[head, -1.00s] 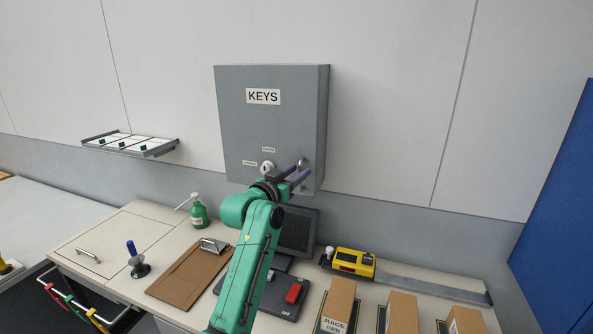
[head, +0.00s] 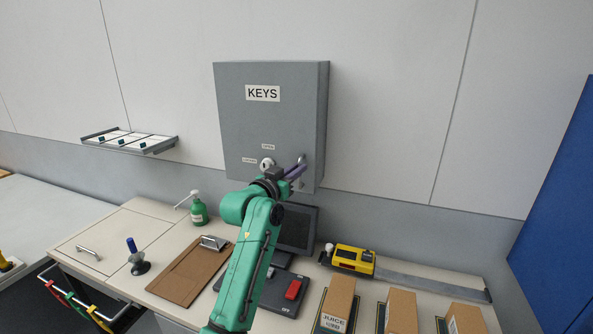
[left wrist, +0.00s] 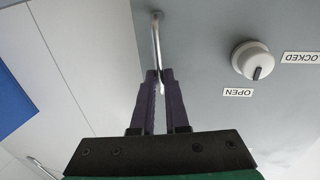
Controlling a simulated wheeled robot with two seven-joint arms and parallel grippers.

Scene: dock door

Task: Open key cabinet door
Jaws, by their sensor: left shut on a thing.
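The grey key cabinet (head: 265,110) hangs on the wall, marked KEYS, with its door flat and shut. A metal bar handle (head: 303,159) stands near the door's lower right edge; it also shows in the left wrist view (left wrist: 155,38). My left gripper (head: 299,169) has its purple fingers closed on this handle, seen also in the left wrist view (left wrist: 159,75). The white round knob (left wrist: 250,60) is beside the handle, its dark mark on the side toward the OPEN label (left wrist: 238,92). My right gripper is not seen.
Below the cabinet is a desk with a green pump bottle (head: 199,211), a clipboard (head: 188,275), a dark screen (head: 297,228), a yellow device (head: 353,260) and several cardboard boxes (head: 401,312). A wall tray (head: 128,141) is at left. The wall right of the cabinet is clear.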

